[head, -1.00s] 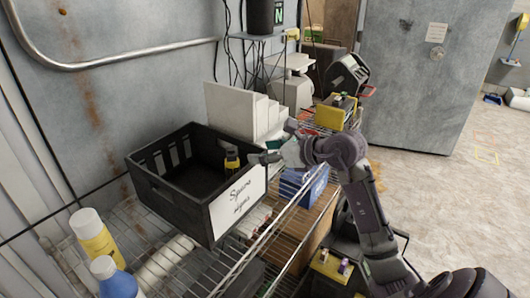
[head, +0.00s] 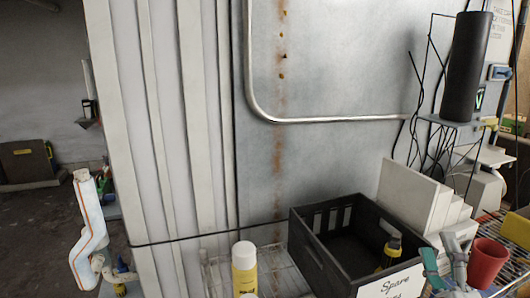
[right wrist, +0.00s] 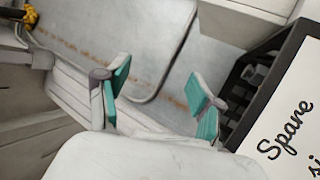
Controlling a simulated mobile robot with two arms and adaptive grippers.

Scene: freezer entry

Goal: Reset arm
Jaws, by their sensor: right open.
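My right gripper (head: 447,258) shows at the lower right of the head view, beside the right end of a black crate (head: 325,262). Its two fingers with teal pads are apart and nothing is between them, as the right wrist view (right wrist: 160,95) shows. The crate has a white "Spare signs" label, which also shows at the right of the wrist view (right wrist: 290,110). A yellow bottle with a black cap (head: 391,252) stands inside the crate.
White boxes or panels (head: 425,205) stand behind my right gripper, and a red cup (head: 487,263) is just right of it. A yellow bottle with a white cap (head: 244,272) stands left of the crate. A metal pipe (head: 330,119) runs along the wall.

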